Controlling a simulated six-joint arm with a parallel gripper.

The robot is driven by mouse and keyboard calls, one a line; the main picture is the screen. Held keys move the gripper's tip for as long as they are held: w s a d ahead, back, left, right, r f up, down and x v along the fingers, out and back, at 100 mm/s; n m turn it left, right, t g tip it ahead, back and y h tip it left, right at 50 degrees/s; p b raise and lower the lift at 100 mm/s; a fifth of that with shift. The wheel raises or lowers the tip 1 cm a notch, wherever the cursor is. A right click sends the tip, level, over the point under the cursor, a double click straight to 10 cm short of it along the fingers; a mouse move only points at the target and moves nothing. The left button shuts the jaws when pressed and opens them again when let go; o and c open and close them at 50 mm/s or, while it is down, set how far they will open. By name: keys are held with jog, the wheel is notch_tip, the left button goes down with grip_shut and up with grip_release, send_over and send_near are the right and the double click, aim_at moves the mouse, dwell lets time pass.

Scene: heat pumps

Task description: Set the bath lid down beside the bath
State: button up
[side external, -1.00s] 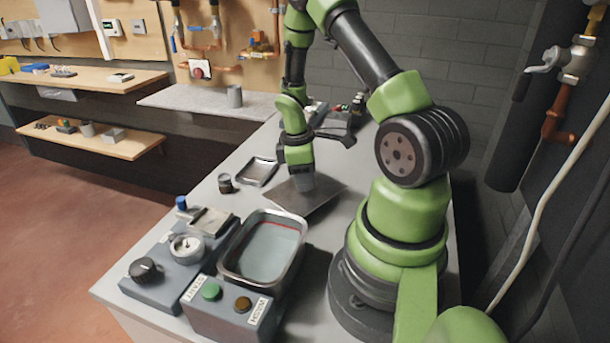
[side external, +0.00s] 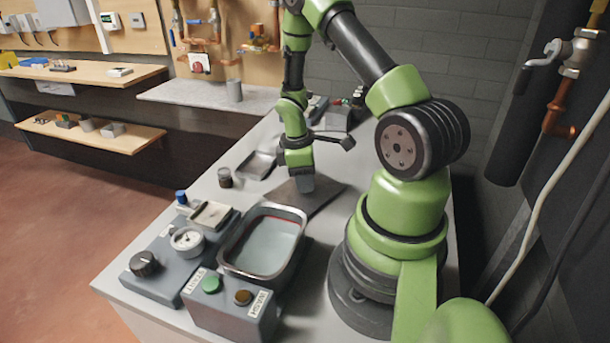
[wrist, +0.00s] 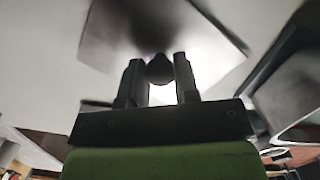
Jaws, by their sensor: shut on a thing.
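The bath lid (side external: 322,200) is a flat grey plate behind the bath in the side view, low over or on the bench; I cannot tell whether it touches. In the wrist view the lid (wrist: 205,50) fills the upper middle, with a dark round knob (wrist: 160,69) between the fingers. My gripper (side external: 302,184) points down over the lid and is shut on its knob; it also shows in the wrist view (wrist: 159,75). The bath (side external: 264,243) is an open steel tub of liquid with a red line inside its wall.
A control unit with a dial (side external: 187,240) and black knob (side external: 145,264) stands left of the bath. A box with green (side external: 211,284) and brown buttons stands in front. A small tray (side external: 258,165) and a dark jar (side external: 225,177) lie behind.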

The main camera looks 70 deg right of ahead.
jog(key=shift+f, duration=0.15)
jog(key=o, duration=1.1)
jog(key=r, duration=0.3)
jog(key=w+r, duration=0.1)
jog(key=r, duration=0.5)
jog(key=shift+w+a+r, duration=0.2)
jog(key=shift+a+r, duration=0.05)
jog(key=shift+r, duration=0.15)
